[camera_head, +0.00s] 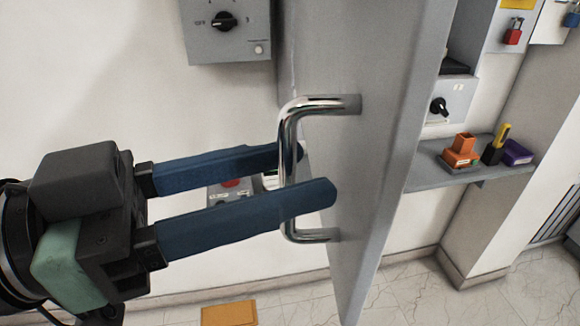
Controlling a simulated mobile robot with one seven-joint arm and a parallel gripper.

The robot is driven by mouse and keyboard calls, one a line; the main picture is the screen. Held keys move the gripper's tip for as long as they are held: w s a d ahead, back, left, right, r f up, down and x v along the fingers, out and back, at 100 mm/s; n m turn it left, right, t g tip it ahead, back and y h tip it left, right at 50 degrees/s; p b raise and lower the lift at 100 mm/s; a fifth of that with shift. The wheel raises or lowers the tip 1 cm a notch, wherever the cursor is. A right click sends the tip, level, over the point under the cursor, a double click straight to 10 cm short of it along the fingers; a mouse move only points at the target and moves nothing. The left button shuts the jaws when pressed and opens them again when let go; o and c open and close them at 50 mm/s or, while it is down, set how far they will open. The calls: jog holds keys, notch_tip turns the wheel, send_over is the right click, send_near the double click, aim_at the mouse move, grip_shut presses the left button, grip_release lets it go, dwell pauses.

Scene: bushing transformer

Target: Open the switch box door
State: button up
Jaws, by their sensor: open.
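The switch box door (365,135) is a grey panel that stands swung out from the wall, seen at a slant in the middle of the head view. A shiny chrome bar handle (290,130) is fixed to its face by an upper and a lower end. My gripper (315,172) comes in from the left with two long blue fingers. The fingers are apart, one on each side of the handle's upright bar, which runs between them near the tips. Whether either finger touches the bar I cannot tell. The near finger hides part of the handle's lower half.
A grey box with a black rotary switch (226,22) hangs on the wall at upper left. A grey shelf (425,177) right of the door holds an orange object (461,150) and a purple one (517,153). A red padlock (512,35) hangs above. An orange-yellow item (229,314) lies low.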

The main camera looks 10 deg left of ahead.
jog(key=b+v, duration=0.2)
jog(key=v, duration=1)
jog(key=shift+w, duration=0.15)
